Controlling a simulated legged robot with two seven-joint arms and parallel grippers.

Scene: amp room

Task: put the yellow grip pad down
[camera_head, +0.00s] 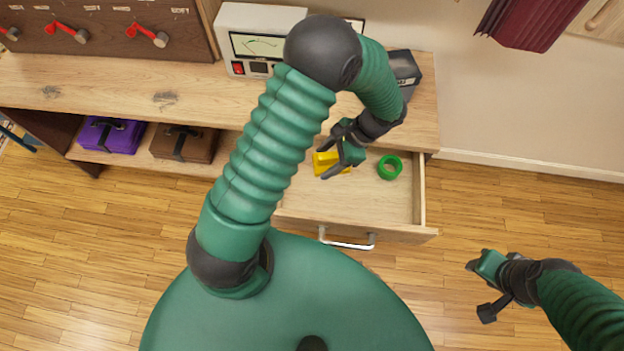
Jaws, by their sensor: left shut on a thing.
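The yellow grip pad (322,161) is in the head view, over the open drawer (370,208) and near its left side. My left gripper (336,163) is shut on it, and its fingers hide part of the pad. I cannot tell whether the pad touches the drawer floor. My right gripper (478,291) hangs over the wood floor at the lower right, away from the drawer. Its two fingers are apart and nothing shows between them.
A green ring (390,167) lies in the drawer, right of my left gripper. A meter box (259,41) and a dark grey box (405,72) stand on the bench. A purple case (112,136) and a brown case (184,144) sit on the shelf. The drawer's front half is clear.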

